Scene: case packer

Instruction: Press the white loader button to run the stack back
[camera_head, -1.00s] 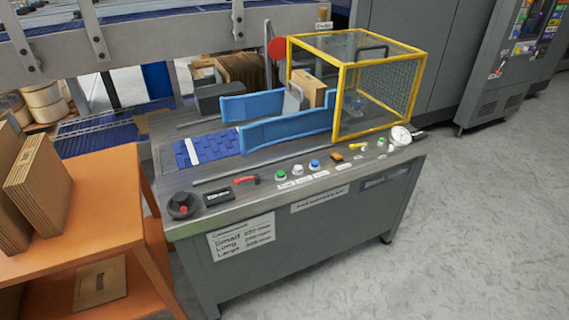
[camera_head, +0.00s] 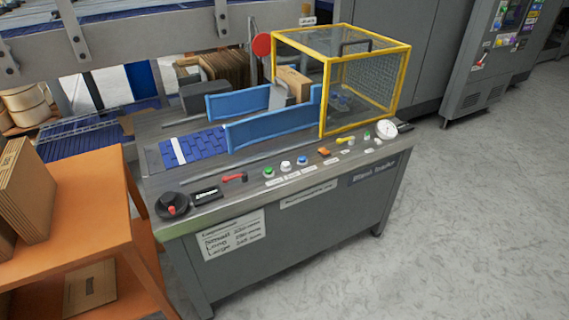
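The white loader button (camera_head: 286,166) sits on the front strip of the loader bench (camera_head: 330,165). It stands between a green button (camera_head: 268,172) and a blue button (camera_head: 302,160). Small labels lie in front of the buttons, too small to read. A brown cardboard stack (camera_head: 293,82) stands between the blue guide rails (camera_head: 270,128), partly inside the yellow-framed guard (camera_head: 366,82). A grey pusher plate (camera_head: 277,97) is at its left end. Neither of my grippers is in view.
A black dial knob (camera_head: 172,205), a red lever (camera_head: 234,177), an orange switch (camera_head: 324,152) and a gauge (camera_head: 387,129) share the front strip. An orange cart (camera_head: 95,190) with cardboard stands close at left. The floor (camera_head: 470,220) at right is clear.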

